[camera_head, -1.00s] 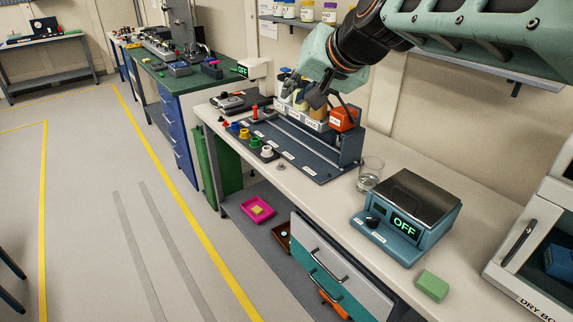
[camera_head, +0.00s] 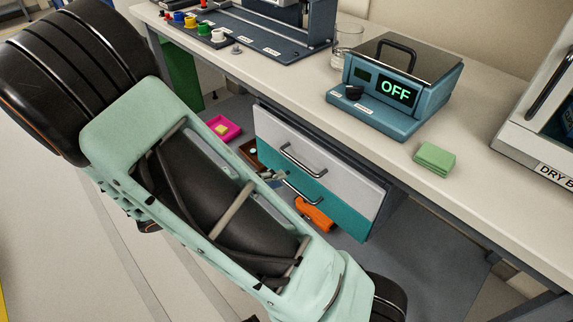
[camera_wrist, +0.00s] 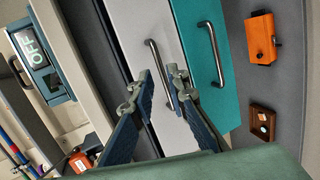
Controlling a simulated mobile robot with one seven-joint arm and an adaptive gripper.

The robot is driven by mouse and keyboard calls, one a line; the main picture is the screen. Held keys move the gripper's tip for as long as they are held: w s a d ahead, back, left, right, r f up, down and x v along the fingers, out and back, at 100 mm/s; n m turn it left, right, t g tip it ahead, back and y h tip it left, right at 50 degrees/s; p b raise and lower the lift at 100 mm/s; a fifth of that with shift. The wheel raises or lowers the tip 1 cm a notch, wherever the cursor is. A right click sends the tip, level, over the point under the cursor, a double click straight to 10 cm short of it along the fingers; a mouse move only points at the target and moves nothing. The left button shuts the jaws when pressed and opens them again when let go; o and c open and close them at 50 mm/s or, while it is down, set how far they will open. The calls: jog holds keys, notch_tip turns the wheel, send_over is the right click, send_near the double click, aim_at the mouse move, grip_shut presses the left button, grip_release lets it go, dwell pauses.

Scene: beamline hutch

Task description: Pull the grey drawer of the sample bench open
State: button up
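The grey drawer (camera_head: 330,160) is the upper, light grey front under the bench, above a teal drawer (camera_head: 345,207); both look shut. Its metal bar handle (camera_head: 303,161) shows in the head view. In the wrist view the grey drawer (camera_wrist: 128,25) fills the middle. My gripper (camera_wrist: 162,72) is open, with one fingertip on each side of the grey drawer's handle (camera_wrist: 155,55). The handle runs between the fingers; I cannot tell whether they touch it. In the head view my arm hides most of the gripper.
The sample bench (camera_head: 460,160) carries a blue hotplate-like device (camera_head: 400,100) reading OFF, a green block (camera_head: 435,158) and a glass beaker (camera_head: 347,42). An orange object (camera_head: 314,214), a pink tray (camera_head: 233,127) and a brown tray (camera_head: 247,152) lie low under the bench.

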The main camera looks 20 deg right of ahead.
aim_at(299, 163)
jog(key=w+d+f+t+b, duration=0.1)
jog(key=d, duration=0.2)
jog(key=w+d+f+n+t+b, duration=0.1)
jog(key=w+d, duration=0.1)
jog(key=d, duration=0.1)
jog(key=w+d+f+h+b, duration=0.1)
jog(key=w+d, duration=0.1)
jog(key=d, duration=0.1)
jog(key=shift+w+d+f+n+t, duration=0.2)
jog(key=shift+d+f+n+t, duration=0.1)
jog(key=shift+n+t, duration=0.1)
jog(key=shift+c, duration=0.6)
grip_shut()
jog(key=shift+a, duration=0.1)
jog(key=f+v, duration=0.3)
jog(key=v, duration=1.1)
jog(key=a+f+v, duration=0.1)
jog(key=f+v, duration=0.2)
jog(key=v, duration=1.2)
jog(key=shift+s+a+f, duration=0.2)
jog(key=shift+a, duration=0.3)
jog(key=shift+o, duration=0.6)
grip_release()
